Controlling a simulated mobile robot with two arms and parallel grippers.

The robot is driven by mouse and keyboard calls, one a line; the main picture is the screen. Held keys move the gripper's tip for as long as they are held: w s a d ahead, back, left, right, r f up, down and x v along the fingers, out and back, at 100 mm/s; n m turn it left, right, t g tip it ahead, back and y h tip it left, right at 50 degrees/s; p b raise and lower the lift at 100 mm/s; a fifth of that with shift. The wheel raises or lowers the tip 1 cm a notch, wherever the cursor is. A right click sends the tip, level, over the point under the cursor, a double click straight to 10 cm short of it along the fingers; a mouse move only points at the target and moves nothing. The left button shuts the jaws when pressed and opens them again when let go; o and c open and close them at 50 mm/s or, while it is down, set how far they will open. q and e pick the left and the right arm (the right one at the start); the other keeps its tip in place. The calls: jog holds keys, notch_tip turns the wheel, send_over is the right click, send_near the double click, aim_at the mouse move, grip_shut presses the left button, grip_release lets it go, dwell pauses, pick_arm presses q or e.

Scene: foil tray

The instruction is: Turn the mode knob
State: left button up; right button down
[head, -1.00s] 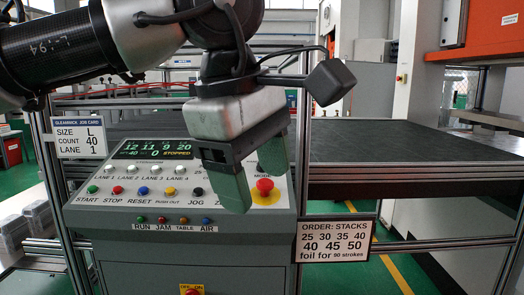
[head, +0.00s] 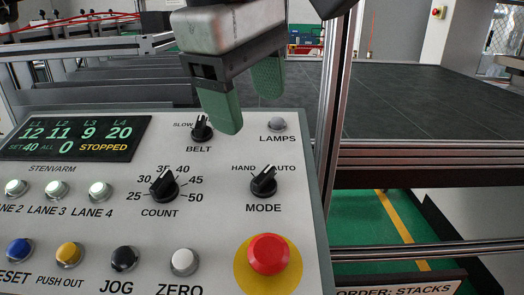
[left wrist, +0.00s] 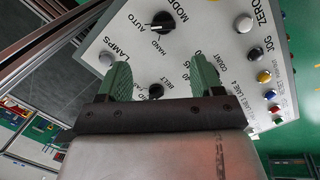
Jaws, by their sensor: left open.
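The mode knob (head: 264,182) is a black knob with a white pointer line, on the right part of the grey control panel (head: 225,215). Its pointer leans up and right, toward AUTO. The knob also shows in the left wrist view (left wrist: 160,23), beyond the fingertips, with its pointer toward AUTO. My left gripper (head: 246,108) has green fingers, apart and with nothing between them. It is above the panel's upper part, near the belt knob and lamps button, and does not touch the mode knob. My right gripper is in neither view.
The belt knob (head: 202,128) and count knob (head: 164,185) are left of the mode knob. The red emergency button (head: 268,254) is below it. The lamps button (head: 278,124) is above. A metal post (head: 337,110) stands right of the panel.

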aim_at(262, 173)
pick_arm(q)
jog(key=x, duration=0.6)
jog(key=p+x, duration=0.1)
jog(key=x, duration=0.3)
jog(key=shift+s+f, duration=0.1)
jog(key=shift+s, duration=0.25)
jog(key=c, duration=0.9)
